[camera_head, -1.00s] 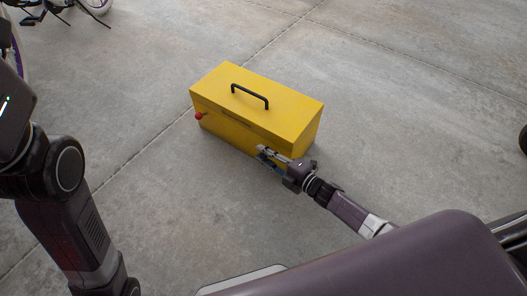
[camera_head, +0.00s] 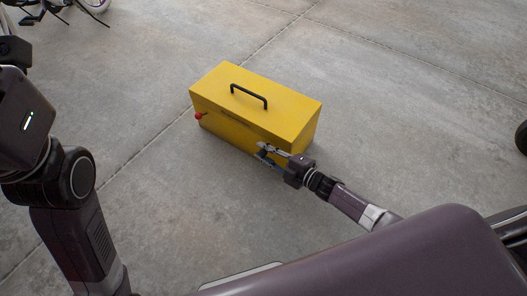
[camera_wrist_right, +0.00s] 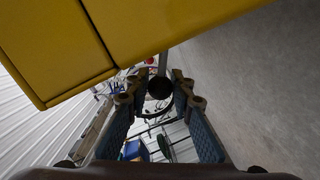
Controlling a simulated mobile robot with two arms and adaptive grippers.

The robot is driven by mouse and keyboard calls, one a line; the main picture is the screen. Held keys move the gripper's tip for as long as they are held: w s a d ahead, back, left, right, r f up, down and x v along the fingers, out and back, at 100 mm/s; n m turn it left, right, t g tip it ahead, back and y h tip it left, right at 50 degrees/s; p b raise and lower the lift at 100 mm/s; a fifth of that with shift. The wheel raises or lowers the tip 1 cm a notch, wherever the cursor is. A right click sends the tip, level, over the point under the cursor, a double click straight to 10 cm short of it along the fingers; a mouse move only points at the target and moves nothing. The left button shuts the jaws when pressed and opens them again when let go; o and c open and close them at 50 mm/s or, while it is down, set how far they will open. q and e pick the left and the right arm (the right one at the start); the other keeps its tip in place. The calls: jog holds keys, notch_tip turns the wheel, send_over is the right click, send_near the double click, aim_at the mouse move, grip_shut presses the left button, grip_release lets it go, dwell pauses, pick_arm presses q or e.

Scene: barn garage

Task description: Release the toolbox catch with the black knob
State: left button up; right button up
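The yellow toolbox (camera_head: 225,132) stands on the concrete floor with a black carry handle (camera_head: 249,95) on its lid. A red knob (camera_head: 199,115) sits on the left of its front. In the right wrist view a round black knob (camera_wrist_right: 160,88) on a stem lies between the fingertips of my right gripper (camera_wrist_right: 158,84). The fingers are apart on either side of it; firm contact is not clear. In the head view this gripper (camera_head: 265,154) is at the right part of the toolbox's front, and the black knob is not clearly visible. My left gripper is not in view.
A bicycle (camera_head: 50,10) is at the top left. Bare concrete floor surrounds the toolbox. A dark round object (camera_head: 522,138) is at the right edge. My left arm fills the left side of the head view.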

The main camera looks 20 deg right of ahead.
jog(key=o, duration=0.4)
jog(key=v, duration=1.2)
jog(key=shift+w+d, duration=0.1)
